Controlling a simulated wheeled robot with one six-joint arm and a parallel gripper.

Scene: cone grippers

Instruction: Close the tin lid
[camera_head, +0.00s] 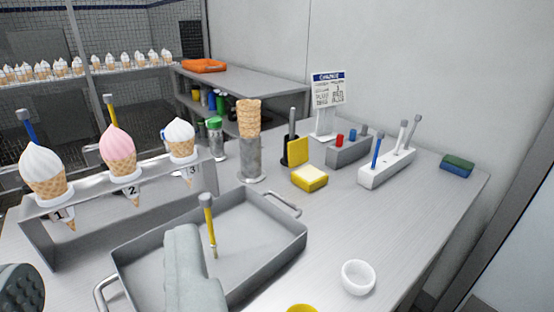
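I cannot make out a tin with a lid for certain. A shallow grey metal tray (285,243) with two handles lies at the front of the counter. A yellow stick with a grey cap (207,215) stands upright over its inside. A pale grey rounded part, seemingly my gripper (184,262), shows at the bottom and covers part of the tray; its fingertips are not clear, and I see nothing held. A clear jar with a green lid (215,138) stands behind the tray, lid on top.
A rack (40,222) holds ice-cream cones at left. Stacked cones (249,118), a yellow sponge (309,178), a white stick holder (388,168) and a white bowl (358,277) stand around. A dark round thing (20,290) fills the lower left corner.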

